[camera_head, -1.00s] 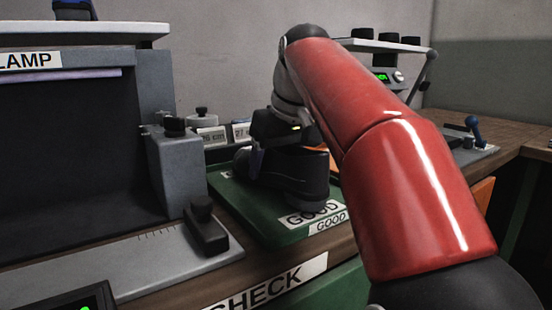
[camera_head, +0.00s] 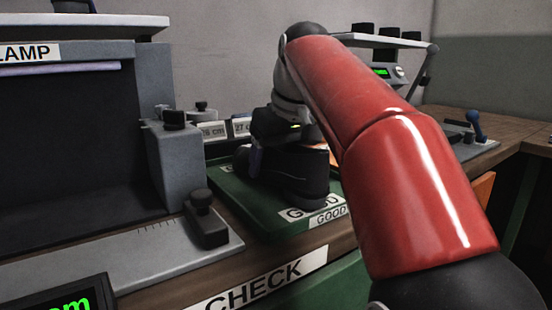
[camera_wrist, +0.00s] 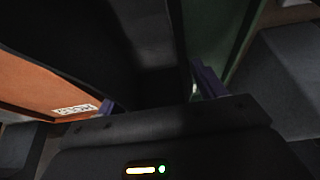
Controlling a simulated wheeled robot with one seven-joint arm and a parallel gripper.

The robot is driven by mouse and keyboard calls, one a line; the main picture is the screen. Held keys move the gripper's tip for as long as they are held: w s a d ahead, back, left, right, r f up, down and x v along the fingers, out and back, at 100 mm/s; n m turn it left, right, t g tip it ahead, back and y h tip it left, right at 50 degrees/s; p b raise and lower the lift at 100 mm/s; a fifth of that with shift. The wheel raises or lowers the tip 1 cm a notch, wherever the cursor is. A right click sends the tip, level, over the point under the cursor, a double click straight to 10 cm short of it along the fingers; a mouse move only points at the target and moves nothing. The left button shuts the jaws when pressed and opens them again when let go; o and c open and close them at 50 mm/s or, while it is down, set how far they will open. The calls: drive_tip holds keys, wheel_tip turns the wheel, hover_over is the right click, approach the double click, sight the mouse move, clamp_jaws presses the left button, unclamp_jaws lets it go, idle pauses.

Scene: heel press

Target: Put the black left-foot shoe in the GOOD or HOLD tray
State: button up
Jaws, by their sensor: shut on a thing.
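The black shoe (camera_head: 305,182) is at the green GOOD tray (camera_head: 262,222), with its lower end by the printed GOOD label. I cannot tell whether its sole touches the tray. My gripper (camera_head: 277,150) is shut on the shoe from above; my arm hides part of both. In the wrist view the two purple fingers (camera_wrist: 157,92) stand on either side of the dark shoe (camera_wrist: 150,40). The green tray (camera_wrist: 218,35) shows to the right there, and an orange tray (camera_wrist: 40,85) with a white label to the left.
A grey clamp machine (camera_head: 185,165) with a black-knobbed slide (camera_head: 207,222) stands left of the green tray. Size blocks (camera_head: 212,130) stand behind it. A CHECK label (camera_head: 262,285) is on the bench's front edge. A device with a blue-handled lever (camera_head: 475,125) is at the right.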

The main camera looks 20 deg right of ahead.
drive_tip(key=o, duration=1.4)
drive_tip(key=shift+f, duration=0.1)
drive_tip(key=shift+o, duration=0.2)
